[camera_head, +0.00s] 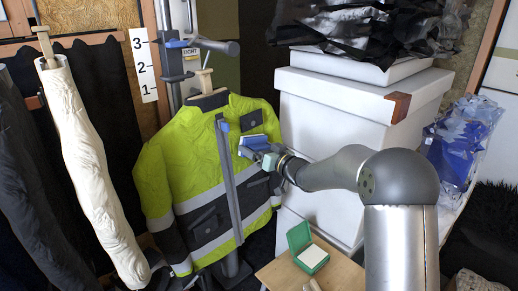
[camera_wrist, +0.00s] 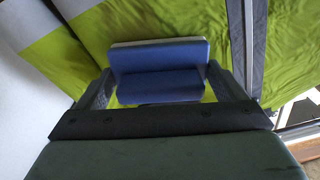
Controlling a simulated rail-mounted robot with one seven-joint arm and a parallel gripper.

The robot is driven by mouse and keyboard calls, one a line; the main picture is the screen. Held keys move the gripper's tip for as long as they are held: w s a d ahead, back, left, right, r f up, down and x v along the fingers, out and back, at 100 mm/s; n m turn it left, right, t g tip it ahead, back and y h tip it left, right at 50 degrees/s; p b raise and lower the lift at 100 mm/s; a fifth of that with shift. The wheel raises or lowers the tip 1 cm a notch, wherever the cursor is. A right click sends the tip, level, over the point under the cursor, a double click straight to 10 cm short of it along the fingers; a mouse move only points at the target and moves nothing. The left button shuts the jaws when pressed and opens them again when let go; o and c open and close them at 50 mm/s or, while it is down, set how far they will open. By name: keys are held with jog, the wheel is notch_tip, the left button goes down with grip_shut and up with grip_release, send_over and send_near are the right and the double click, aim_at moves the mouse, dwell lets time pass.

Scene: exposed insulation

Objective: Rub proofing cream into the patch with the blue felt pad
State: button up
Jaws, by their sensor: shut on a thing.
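My gripper (camera_head: 264,153) is shut on the blue felt pad (camera_head: 252,142), which also shows between the fingers in the wrist view (camera_wrist: 160,55). The pad is at the right chest of a hi-vis yellow jacket (camera_head: 183,165) with grey bands. I cannot tell whether it touches the cloth. A dark rectangle (camera_head: 251,120) sits on the chest just above the pad; I cannot tell whether it is the patch or a pocket. An open green tin (camera_head: 300,236) with a white filling (camera_head: 313,256) stands on a small wooden table (camera_head: 345,275), below my arm.
The jacket hangs on a stand (camera_head: 171,60) with a grey handle (camera_head: 222,46). Large white boxes (camera_head: 335,110) stand close behind my arm. Crumpled blue plastic (camera_head: 462,140) is at the right.

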jog(key=shift+a+f+b, duration=0.15)
jog(key=shift+f+b, duration=0.4)
jog(key=shift+f, duration=0.85)
jog(key=shift+c, duration=0.3)
jog(key=shift+s+f+b, duration=0.1)
jog(key=shift+f+b, duration=2.25)
jog(key=shift+f, duration=1.25)
jog(key=shift+d+r, duration=0.1)
jog(key=shift+d, duration=0.15)
send_near(251, 170)
jog(key=shift+w+d+r, duration=0.15)
jog(key=shift+w+r, duration=0.05)
jog(key=shift+w, duration=0.05)
jog(key=v, duration=0.3)
jog(key=shift+r, duration=0.1)
